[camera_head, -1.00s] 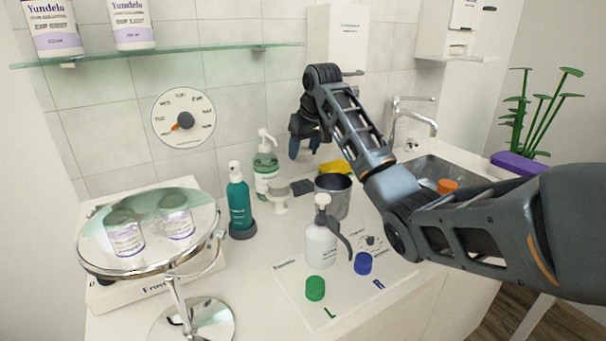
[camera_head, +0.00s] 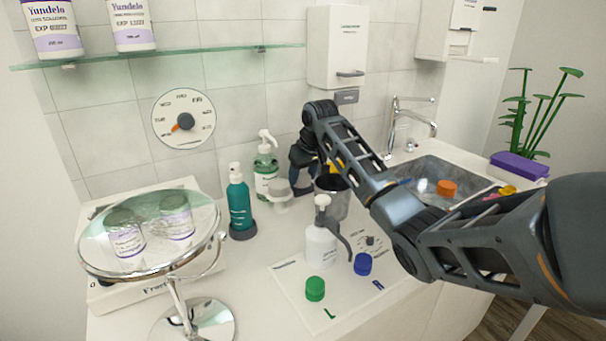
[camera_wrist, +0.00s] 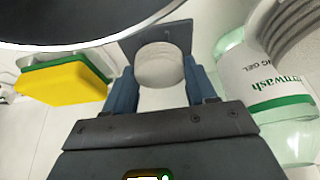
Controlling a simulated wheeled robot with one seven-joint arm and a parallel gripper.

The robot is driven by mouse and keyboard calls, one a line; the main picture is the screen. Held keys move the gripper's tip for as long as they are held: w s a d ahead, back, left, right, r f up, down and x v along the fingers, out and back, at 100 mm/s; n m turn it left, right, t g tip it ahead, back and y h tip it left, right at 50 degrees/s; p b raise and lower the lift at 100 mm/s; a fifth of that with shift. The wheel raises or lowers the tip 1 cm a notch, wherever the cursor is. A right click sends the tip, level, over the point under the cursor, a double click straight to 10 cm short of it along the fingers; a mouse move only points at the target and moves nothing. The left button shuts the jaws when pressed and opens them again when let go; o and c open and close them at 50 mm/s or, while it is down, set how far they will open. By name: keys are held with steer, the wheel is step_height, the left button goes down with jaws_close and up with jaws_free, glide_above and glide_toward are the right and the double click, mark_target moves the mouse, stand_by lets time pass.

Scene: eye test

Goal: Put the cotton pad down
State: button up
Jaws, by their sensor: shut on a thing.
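The cotton pad (camera_wrist: 160,65) is a white, round piece between my two blue fingers in the wrist view. My gripper (camera_wrist: 162,88) is shut on it. Beyond and around the pad lies a dark, flat square plate (camera_wrist: 178,38); I cannot tell whether the pad touches it. In the head view my gripper (camera_head: 302,190) is low over the counter, between the green-labelled pump bottle (camera_head: 265,172) and the grey cup (camera_head: 336,203). The pad and the dark plate are hidden there by my gripper.
A yellow and green sponge (camera_wrist: 65,82) lies left of my gripper in the wrist view, with the cup's dark rim above it. The handwash bottle (camera_wrist: 285,110) stands close on the right. A white pedestal dish (camera_head: 279,194) is near my gripper. A teal bottle (camera_head: 240,205) stands farther left.

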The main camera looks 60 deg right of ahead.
steer(key=shift+f, duration=0.3)
steer(key=o, duration=0.9)
steer(key=shift+r, duration=0.65)
steer(key=v, duration=1.1)
steer(key=shift+s+a+r, duration=0.1)
steer(key=shift+s+r, duration=0.05)
